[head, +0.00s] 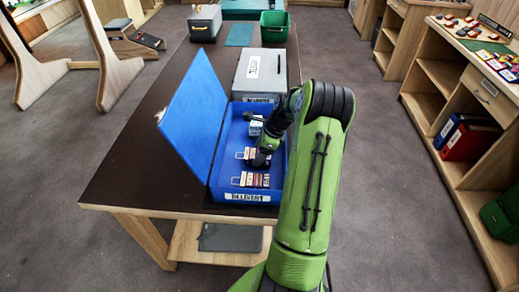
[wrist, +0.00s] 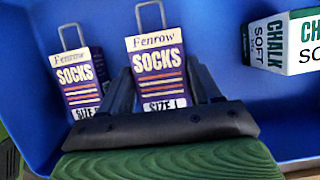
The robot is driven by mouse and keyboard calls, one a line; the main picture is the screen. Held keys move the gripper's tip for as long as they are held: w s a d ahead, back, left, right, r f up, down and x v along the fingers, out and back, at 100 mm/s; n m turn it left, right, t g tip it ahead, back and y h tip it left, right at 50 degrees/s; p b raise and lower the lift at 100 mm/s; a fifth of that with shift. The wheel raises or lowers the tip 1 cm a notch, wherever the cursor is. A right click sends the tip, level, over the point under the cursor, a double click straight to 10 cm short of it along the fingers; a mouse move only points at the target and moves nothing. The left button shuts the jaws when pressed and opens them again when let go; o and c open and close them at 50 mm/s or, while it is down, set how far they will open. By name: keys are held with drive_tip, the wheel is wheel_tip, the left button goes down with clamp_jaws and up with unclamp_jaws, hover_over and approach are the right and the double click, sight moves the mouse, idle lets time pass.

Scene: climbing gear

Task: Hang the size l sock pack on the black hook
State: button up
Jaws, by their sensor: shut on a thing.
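My gripper (head: 262,157) reaches down into the open blue box (head: 278,190). In the wrist view my gripper (wrist: 164,82) is shut on a sock pack (wrist: 157,62), with one dark finger at each side. The pack is white, purple and orange with a wire loop on top; its label reads SIZE and what looks like L, the letter partly cut off by the gripper. A second sock pack (wrist: 76,78) lies just left of it, its size letter hidden. In the head view sock packs (head: 250,180) lie near the box's front. I see no black hook.
A white and green chalk box (wrist: 282,40) lies right of the held pack, inside the blue box. The blue lid (head: 193,108) stands open at left. A grey box (head: 262,72) is behind; a green bin (head: 275,27) stands farther back. The dark tabletop (head: 140,150) is clear at left.

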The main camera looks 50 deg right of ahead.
drive_tip(key=shift+f, duration=0.35)
drive_tip(key=o, duration=1.1)
drive_tip(key=shift+c, duration=0.2)
drive_tip(key=shift+b, duration=0.35)
